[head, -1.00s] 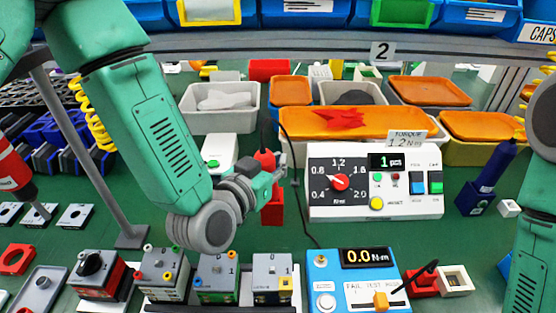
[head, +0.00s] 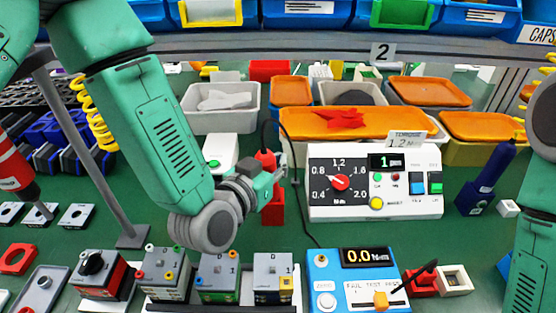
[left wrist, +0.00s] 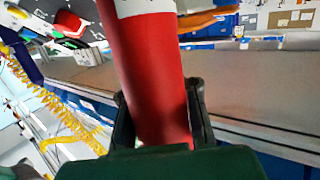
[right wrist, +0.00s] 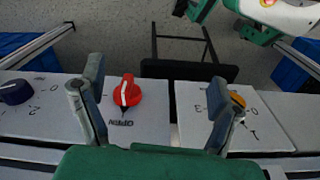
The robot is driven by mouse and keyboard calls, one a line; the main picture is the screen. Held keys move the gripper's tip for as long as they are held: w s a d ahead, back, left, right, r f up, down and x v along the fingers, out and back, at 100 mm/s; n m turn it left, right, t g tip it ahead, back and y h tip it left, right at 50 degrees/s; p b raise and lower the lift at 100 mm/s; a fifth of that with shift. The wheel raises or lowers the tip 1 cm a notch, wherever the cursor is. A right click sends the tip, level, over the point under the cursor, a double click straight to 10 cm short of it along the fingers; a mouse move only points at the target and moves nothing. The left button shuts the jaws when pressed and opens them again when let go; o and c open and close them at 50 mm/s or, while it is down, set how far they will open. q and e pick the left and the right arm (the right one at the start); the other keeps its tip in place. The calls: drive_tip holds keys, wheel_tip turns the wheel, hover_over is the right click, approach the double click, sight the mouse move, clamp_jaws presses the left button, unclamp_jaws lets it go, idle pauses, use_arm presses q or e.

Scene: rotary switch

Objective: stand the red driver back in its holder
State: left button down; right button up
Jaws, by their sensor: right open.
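The red driver (head: 264,160) stands roughly upright at mid-table in the head view, with a dark cable at its top. My left gripper (head: 275,180) is around it, and in the left wrist view its fingers lie on both sides of the red body (left wrist: 155,75), which carries a white band. The red holder (head: 272,208) is directly below the gripper. The gripper hides the join, so I cannot tell how deep the driver sits. My right gripper (right wrist: 155,88) is open and empty above grey switch boxes, near a red knob (right wrist: 127,91).
A white torque panel (head: 375,205) stands just right of the holder. A blue driver (head: 492,165) stands in a blue holder further right. Several switch boxes (head: 218,275) and a blue tester (head: 350,280) are in front. A grey bin (head: 222,120) is behind. Another red tool (head: 12,170) shows at the left edge.

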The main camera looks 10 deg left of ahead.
use_arm(q)
drive_tip(key=c, duration=1.6)
unclamp_jaws()
drive_tip(key=shift+d+f, duration=0.1)
drive_tip(key=shift+c, duration=0.2)
